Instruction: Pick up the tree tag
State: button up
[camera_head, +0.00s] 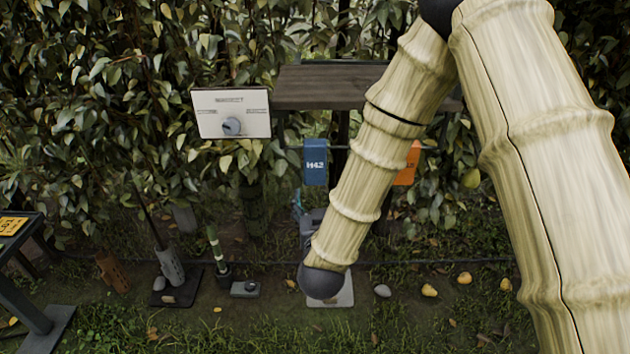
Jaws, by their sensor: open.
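A blue tag (315,163) marked "H42" hangs upright below the dark wooden shelf, in front of the hedge. An orange tag (408,164) hangs to its right, partly hidden behind my arm. I cannot tell from the picture which one the task means. My gripper (299,205) is at the far end of my arm, beyond the dark wrist joint, low and below the blue tag. It is small and partly hidden by my arm. It is open, and I see nothing held in it.
The shelf (325,86) has a white panel with a grey knob (231,126) at its left. Tools on stands (171,268) are at lower left. A yellow pear (429,290) and others lie on the grass at right. A dark stand (38,318) is at far left.

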aim_at(315, 174)
jog(key=shift+t, duration=0.3)
jog(key=w, duration=0.1)
jog(key=w+r, duration=0.1)
jog(key=w, duration=0.3)
jog(key=shift+w+a+r, duration=0.15)
jog(key=shift+w+a, duration=0.1)
jog(key=shift+a, duration=0.1)
jog(key=shift+w+f, duration=0.2)
jog(key=shift+w, duration=2.6)
jog(key=c, duration=1.1)
